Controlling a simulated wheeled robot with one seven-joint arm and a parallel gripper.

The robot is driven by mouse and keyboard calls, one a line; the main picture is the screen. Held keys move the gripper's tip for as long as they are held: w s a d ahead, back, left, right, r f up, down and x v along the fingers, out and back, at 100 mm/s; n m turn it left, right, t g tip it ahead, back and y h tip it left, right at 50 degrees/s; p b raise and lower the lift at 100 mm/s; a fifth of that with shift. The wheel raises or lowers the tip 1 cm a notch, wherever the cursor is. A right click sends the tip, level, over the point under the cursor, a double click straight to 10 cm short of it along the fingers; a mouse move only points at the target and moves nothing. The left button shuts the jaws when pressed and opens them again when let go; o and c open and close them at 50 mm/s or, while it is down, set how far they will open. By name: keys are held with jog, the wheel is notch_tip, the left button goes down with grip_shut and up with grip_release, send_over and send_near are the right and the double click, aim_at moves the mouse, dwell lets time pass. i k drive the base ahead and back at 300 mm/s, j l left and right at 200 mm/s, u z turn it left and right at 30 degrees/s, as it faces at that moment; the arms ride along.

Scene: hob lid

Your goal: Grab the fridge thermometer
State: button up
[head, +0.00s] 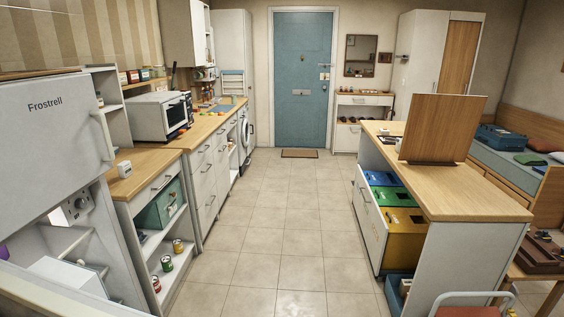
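The white fridge (45,125), marked Frostrell, stands at the left edge with its upper door shut. Its lower compartment is open to view, with a round dial on a pale housing (75,208) on the inner wall. A small white boxy device (124,169) sits on the wooden counter just right of the fridge. It may be the fridge thermometer, but I cannot tell at this size. My gripper is not in view.
The tiled floor (270,230) is clear between the left counter and the island (450,185). The island's drawer of coloured bins (405,235) is pulled out into the aisle. A white oven (160,115) stands on the left counter. A blue door (302,75) closes the far end.

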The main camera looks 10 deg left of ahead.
aim_at(125, 170)
jog(key=i+u, duration=0.2)
jog(key=i, duration=0.4)
jog(key=i+u, duration=0.2)
jog(key=i, duration=0.4)
jog(key=i+l+u, duration=0.25)
jog(key=i, duration=0.35)
jog(key=i+j+u, duration=0.2)
jog(key=i+u, duration=0.75)
jog(key=i, duration=0.3)
jog(key=i+l+u, duration=0.3)
jog(key=i+u, duration=0.2)
jog(key=i+j, duration=0.1)
jog(key=i, duration=0.75)
